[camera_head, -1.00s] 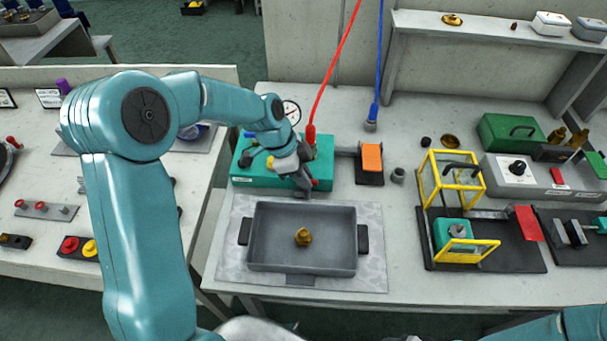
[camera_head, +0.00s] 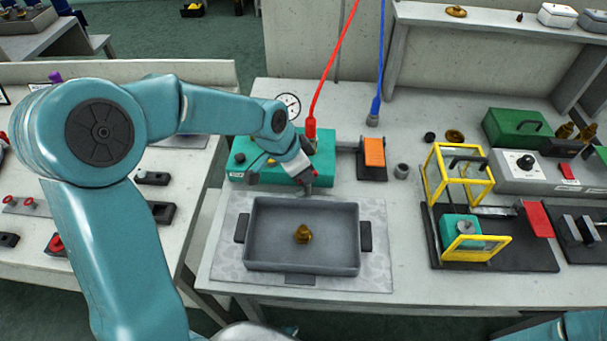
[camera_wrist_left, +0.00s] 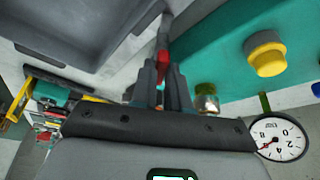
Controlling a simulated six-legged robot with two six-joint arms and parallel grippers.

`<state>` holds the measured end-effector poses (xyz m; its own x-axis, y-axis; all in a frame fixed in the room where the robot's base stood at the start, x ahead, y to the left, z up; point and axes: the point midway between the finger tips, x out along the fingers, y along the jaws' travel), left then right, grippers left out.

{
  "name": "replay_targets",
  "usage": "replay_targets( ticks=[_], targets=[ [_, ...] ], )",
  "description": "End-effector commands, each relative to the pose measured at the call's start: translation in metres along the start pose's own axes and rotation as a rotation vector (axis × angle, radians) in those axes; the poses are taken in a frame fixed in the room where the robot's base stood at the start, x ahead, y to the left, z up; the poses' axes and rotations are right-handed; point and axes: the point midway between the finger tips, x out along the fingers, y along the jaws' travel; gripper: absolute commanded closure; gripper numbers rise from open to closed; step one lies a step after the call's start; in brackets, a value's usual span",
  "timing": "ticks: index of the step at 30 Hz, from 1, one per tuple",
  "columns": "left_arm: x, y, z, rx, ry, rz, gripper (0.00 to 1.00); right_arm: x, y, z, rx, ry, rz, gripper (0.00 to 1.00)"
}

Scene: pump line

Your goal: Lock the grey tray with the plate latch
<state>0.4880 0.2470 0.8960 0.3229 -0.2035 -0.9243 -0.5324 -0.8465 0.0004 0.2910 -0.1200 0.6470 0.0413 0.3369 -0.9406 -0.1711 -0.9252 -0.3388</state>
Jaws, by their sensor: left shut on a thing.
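The grey tray (camera_head: 248,262) sits on a light mottled plate (camera_head: 374,282), with a brass part (camera_head: 302,234) inside it and dark handles at both ends. My left gripper (camera_head: 306,187) is low behind the tray's back wall, in front of the teal pump box (camera_head: 262,172). In the left wrist view, its fingers (camera_wrist_left: 161,80) are shut on a small red piece, the plate latch's handle (camera_wrist_left: 162,62). A thin metal bar runs on from the red piece near the tray wall (camera_wrist_left: 122,42). The latch is mostly hidden in the head view. My right gripper is out of view.
A red hose (camera_head: 311,124) and a blue hose (camera_head: 373,106) hang behind the tray. A dial gauge (camera_head: 289,105) stands behind the pump box. A yellow-framed fixture (camera_head: 437,190) stands to the right. The bench in front of the tray is clear.

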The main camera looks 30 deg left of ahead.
Motion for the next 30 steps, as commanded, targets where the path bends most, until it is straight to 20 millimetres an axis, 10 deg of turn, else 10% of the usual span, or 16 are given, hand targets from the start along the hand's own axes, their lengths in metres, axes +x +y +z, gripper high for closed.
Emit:
replay_targets(
  ticks=[30],
  targets=[
    [0.002,0.007,-0.005,-0.819,0.01,-0.341,1.0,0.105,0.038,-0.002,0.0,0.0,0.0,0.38]
  ],
)
